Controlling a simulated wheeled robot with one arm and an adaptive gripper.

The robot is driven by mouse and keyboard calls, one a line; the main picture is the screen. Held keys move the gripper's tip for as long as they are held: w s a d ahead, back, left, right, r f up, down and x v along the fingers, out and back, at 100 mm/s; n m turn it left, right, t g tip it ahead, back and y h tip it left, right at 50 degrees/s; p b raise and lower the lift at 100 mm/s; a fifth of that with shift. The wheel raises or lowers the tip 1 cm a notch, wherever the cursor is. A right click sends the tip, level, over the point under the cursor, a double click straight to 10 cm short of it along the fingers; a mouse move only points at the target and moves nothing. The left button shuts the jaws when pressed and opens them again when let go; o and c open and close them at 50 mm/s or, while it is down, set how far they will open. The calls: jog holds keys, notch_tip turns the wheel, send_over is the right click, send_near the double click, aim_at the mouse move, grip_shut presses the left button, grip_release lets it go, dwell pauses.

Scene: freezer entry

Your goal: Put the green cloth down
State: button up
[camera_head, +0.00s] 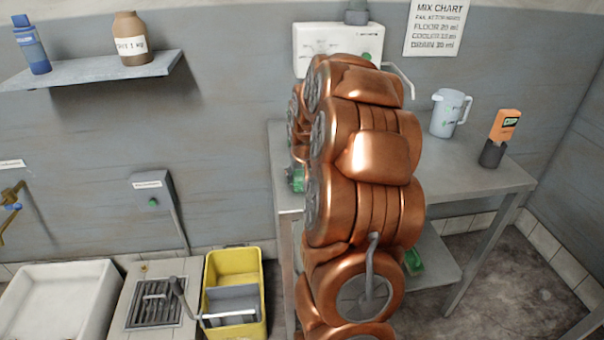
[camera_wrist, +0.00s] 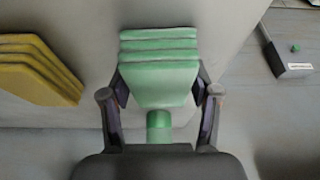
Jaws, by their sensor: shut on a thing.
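In the wrist view, the green cloth (camera_wrist: 158,82) is a folded, layered stack between the two fingers of my gripper (camera_wrist: 160,92). The fingers are closed against its left and right sides. A darker green rounded piece (camera_wrist: 158,122) shows just below it, nearer the palm; I cannot tell whether it belongs to the cloth. In the head view, my copper arm hides the gripper. A small green patch (camera_head: 296,179) shows at the arm's left edge by the table, and a green item (camera_head: 413,262) lies on the lower shelf; I cannot tell whether either is the held cloth.
A yellow folded stack (camera_wrist: 36,70) lies left of the gripper. A yellow bucket (camera_head: 262,285) stands on the floor beside a drain grate (camera_head: 150,305).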

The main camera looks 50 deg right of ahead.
jog(key=shift+f, duration=0.2)
jog(key=o, duration=1.2)
